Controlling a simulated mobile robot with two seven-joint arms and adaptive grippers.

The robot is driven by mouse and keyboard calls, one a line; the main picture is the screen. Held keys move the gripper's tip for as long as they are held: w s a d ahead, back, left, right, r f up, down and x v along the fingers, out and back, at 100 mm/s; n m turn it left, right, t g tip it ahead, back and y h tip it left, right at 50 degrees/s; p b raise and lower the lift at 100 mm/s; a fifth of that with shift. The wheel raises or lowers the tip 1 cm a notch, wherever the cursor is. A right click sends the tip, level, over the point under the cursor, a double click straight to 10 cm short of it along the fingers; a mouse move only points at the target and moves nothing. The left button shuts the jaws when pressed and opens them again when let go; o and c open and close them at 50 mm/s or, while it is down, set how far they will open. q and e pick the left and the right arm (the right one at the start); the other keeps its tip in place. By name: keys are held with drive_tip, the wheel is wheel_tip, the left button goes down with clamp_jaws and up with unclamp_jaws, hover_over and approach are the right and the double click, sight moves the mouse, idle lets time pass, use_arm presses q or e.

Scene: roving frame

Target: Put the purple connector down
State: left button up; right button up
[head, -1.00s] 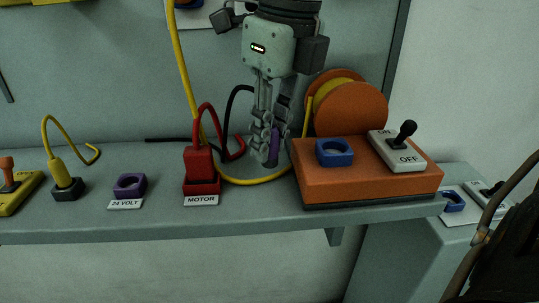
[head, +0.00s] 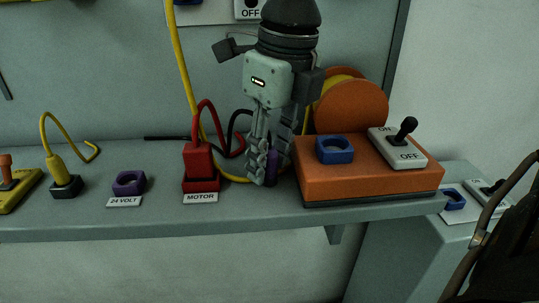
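The purple connector (head: 272,163) is in the head view, upright between the fingers of my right gripper (head: 266,170). Only a narrow strip of it shows, because the fingers cover the rest. The gripper points down and is shut on it, low over the shelf (head: 240,214), between the red motor plug and the orange block. I cannot tell whether the connector touches the shelf. My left gripper is not in view.
Left of the gripper stands the red plug (head: 199,162) in its MOTOR socket; right is the orange block (head: 340,186) with a blue socket and switch. A purple 24 VOLT socket (head: 129,183) is further left. A yellow cable (head: 184,70) hangs behind.

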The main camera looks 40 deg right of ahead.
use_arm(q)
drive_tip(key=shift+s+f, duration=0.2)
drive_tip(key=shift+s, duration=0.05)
use_arm(e)
drive_tip(key=shift+o, duration=0.2)
drive_tip(key=shift+r, duration=0.75)
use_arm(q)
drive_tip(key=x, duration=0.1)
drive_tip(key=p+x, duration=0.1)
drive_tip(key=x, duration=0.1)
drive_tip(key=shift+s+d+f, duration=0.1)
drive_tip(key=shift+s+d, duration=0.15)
use_arm(e)
wheel_tip(320, 180, up, 11)
drive_tip(key=s, duration=0.1)
drive_tip(key=shift+s+d+f, duration=0.15)
drive_tip(key=shift+s+d, duration=0.1)
drive_tip(key=shift+s, duration=0.15)
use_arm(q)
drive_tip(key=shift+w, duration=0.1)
